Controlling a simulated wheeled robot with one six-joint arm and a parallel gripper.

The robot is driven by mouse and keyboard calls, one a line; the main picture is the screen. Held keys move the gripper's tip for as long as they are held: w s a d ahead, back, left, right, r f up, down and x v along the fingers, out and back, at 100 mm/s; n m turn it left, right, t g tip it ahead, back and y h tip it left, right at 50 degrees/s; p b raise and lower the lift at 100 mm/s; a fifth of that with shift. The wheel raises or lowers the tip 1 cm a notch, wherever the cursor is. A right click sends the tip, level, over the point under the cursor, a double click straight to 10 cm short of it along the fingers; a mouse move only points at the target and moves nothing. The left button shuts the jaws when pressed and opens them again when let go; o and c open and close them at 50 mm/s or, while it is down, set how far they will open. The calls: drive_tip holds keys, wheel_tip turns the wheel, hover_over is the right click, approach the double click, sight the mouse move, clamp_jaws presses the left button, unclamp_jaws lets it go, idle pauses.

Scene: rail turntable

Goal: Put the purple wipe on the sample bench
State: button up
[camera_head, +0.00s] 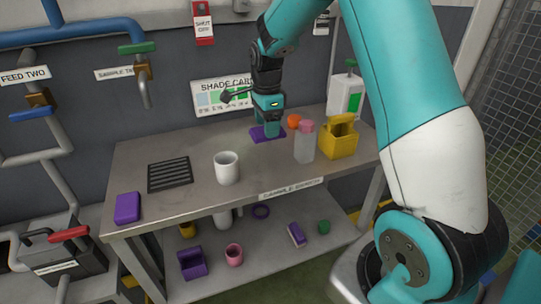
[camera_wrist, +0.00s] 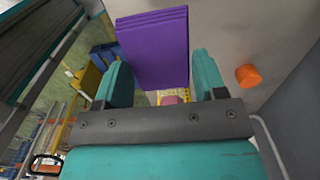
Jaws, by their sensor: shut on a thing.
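The purple wipe (camera_head: 267,134) is a flat folded piece at my gripper's tip in the head view. It fills the space between the fingers in the wrist view (camera_wrist: 152,45). My gripper (camera_head: 268,122) points down over the back of the sample bench (camera_head: 195,198) and is shut on the wipe. In the wrist view, the gripper (camera_wrist: 160,85) has one finger on each side of it. The wipe is at or just above the bench top; I cannot tell whether it touches. The bench is a grey table with a label on its front edge.
On the bench, an orange item (camera_head: 294,121), a pink-capped bottle (camera_head: 304,146) and a yellow caddy (camera_head: 342,140) stand right of the gripper. A white cup (camera_head: 227,168), dark grille (camera_head: 169,175) and purple block (camera_head: 127,207) are left. The lower shelf (camera_head: 255,262) holds several items.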

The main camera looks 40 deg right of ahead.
sight(268, 168)
wheel_tip(268, 168, down, 12)
drive_tip(key=shift+p, duration=0.7)
drive_tip(key=o, duration=1)
drive_tip(key=shift+c, duration=0.2)
